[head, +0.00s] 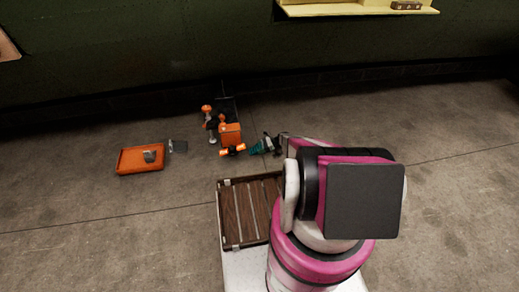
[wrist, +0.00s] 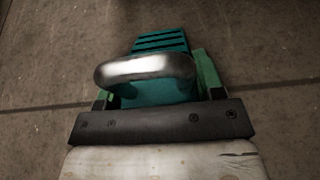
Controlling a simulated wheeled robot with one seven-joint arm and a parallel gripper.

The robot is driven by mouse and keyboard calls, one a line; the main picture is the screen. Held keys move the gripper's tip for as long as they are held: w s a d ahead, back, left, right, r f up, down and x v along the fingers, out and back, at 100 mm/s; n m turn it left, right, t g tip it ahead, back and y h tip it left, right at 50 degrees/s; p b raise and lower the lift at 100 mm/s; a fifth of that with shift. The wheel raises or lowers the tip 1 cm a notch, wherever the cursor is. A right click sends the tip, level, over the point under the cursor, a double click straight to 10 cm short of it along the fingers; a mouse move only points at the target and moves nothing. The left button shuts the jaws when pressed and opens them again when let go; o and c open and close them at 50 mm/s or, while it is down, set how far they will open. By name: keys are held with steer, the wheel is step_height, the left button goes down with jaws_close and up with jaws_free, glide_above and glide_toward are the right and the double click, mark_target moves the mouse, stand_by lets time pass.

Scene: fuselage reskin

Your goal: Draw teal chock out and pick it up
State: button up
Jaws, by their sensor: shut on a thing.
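The teal chock (wrist: 160,42) has a ribbed top face and a thick metal loop handle (wrist: 148,68) on its near side. In the wrist view it sits directly ahead of my gripper (wrist: 152,95), between two green fingers. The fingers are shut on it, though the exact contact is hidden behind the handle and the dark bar. In the head view the teal chock (head: 259,146) shows small, at the end of my arm, next to an orange piece. Whether it touches the floor cannot be told.
Left of the chock stand an orange block (head: 230,134) and an orange-and-black device (head: 212,120). An orange tray (head: 141,159) with a grey piece lies farther left. A wooden slatted rack (head: 232,214) is nearer me. The concrete floor to the right is clear.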

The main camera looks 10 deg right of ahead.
steer(key=o, duration=1.2)
steer(key=v, duration=1)
steer(key=shift+d+r, duration=0.15)
steer(key=shift+d, duration=0.25)
steer(key=s+a+r+n+g+h, duration=0.1)
steer(key=s+a+r+n+h, duration=0.25)
steer(key=r, duration=0.55)
steer(key=s+a+r+n+h, duration=0.1)
steer(key=s+a+r+n, duration=0.1)
steer(key=s+a+r, duration=0.4)
steer(key=s+a+r+n+g+h, duration=0.1)
steer(key=s+r+n+h, duration=0.15)
steer(key=s+r, duration=0.6)
steer(key=s+a+r+n+t+h, duration=0.1)
steer(key=s+r+n+h, duration=0.2)
steer(key=s+r, duration=0.6)
steer(key=s+a+r+n+t+h, duration=0.1)
steer(key=s+r+n, duration=0.5)
steer(key=r, duration=1.1)
steer(key=s+a+h, duration=0.1)
steer(key=s+h, duration=0.1)
steer(key=s, duration=0.1)
steer(key=shift+s+a+n, duration=0.15)
steer(key=shift+n, duration=0.25)
